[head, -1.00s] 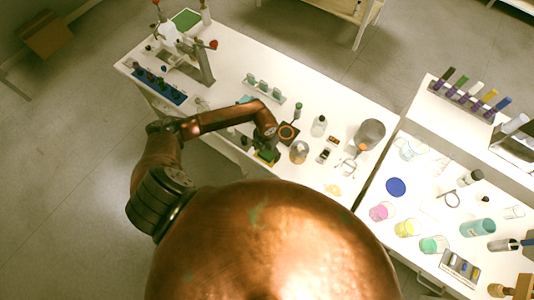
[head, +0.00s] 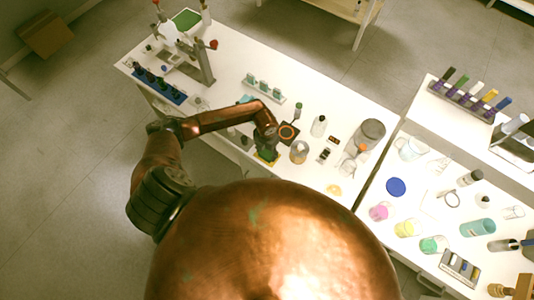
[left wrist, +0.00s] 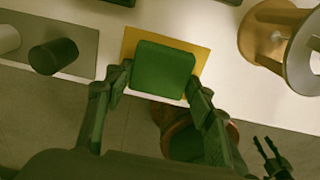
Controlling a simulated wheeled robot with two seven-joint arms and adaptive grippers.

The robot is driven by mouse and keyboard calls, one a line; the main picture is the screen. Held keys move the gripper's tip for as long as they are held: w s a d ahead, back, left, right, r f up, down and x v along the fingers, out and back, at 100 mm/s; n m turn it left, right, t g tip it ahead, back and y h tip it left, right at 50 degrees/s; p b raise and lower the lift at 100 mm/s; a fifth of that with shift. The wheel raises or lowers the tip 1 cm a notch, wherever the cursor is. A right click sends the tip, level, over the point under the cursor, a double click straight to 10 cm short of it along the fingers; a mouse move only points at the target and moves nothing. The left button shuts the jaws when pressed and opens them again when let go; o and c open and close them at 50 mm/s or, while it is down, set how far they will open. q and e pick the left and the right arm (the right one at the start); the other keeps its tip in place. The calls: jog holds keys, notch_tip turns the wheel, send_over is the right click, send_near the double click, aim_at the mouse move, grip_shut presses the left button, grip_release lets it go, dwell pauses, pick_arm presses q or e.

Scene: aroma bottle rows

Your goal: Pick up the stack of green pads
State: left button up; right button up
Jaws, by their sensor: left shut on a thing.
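The stack of green pads (left wrist: 163,69) is a dark green block between the two fingers of my left gripper (left wrist: 160,80) in the left wrist view. The left gripper is shut on its sides. A yellow mat (left wrist: 199,53) shows behind and around the stack; I cannot tell whether the two touch. In the head view my left gripper (head: 267,146) is over the table's front edge, partly hiding the green stack (head: 268,155). My right gripper (left wrist: 272,154) shows dark at the lower right of the left wrist view, fingers apart and empty, away from the stack.
A round wooden stand (left wrist: 270,30) is right of the stack in the left wrist view. A dark green cylinder (left wrist: 53,56) lies to the left. In the head view, a glass beaker (head: 299,152), a small bottle (head: 319,126) and a blue rack (head: 160,87) share the white table (head: 225,75).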

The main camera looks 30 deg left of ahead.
aim_at(266, 153)
pick_arm(q)
jog(key=shift+r, duration=0.1)
jog(key=shift+r, duration=0.25)
notch_tip(266, 153, up, 2)
jog(key=shift+w+r+b, duration=0.1)
jog(key=shift+r+b, duration=0.05)
jog(key=shift+b, duration=0.35)
jog(key=s+d+r, duration=0.2)
jog(key=s+r, duration=0.3)
jog(key=s, duration=0.1)
jog(key=s+d+r+b, duration=0.1)
jog(key=s+d+r, duration=0.1)
jog(key=s+r, duration=0.3)
jog(key=shift+s+d, duration=0.25)
jog(key=shift+s, duration=1)
jog(key=o, duration=0.6)
jog(key=c, duration=0.5)
